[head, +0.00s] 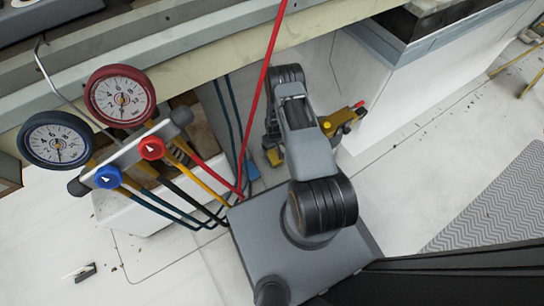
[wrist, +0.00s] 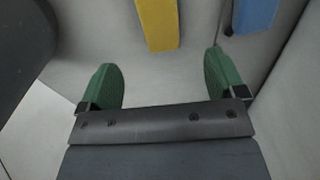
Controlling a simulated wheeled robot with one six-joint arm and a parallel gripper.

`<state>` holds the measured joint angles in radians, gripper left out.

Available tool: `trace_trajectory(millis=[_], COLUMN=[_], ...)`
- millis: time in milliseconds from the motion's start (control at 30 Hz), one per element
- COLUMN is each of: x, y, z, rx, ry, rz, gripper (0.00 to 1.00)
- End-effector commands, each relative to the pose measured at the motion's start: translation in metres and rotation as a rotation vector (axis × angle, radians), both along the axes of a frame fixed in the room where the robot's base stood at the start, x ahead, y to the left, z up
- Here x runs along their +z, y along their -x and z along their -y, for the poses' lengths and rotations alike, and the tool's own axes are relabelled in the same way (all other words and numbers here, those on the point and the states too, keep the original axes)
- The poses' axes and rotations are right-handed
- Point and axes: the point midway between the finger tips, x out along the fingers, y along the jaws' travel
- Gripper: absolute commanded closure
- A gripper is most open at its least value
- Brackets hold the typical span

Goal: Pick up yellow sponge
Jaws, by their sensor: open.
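The yellow sponge (wrist: 158,22) shows as a flat yellow block at the top middle of the wrist view, cut off by the frame edge. My gripper (wrist: 160,76) has two green fingers spread wide with nothing between them. The sponge is ahead of the fingertips, roughly in line with the gap and apart from both fingers. In the head view, a small yellow patch (head: 274,157) shows beside my arm, likely the sponge, partly hidden. My arm hides the gripper there.
A blue block (wrist: 254,14) lies right of the sponge; blue also shows in the head view (head: 252,171). A gauge manifold (head: 130,160) with two dials and hoses hangs at left. A yellow-and-grey tool (head: 342,121) is right of my arm. A white cabinet (head: 385,85) stands behind.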

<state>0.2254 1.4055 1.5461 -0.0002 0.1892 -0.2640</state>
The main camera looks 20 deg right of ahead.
Motion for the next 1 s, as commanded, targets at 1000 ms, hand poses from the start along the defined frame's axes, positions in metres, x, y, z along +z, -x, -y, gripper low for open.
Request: trace_trajectory(millis=[1000], x=[-0.118], y=[0.004], z=[0.001], rx=[-0.007], ry=[0.0], rz=[-0.001], gripper=[0.11])
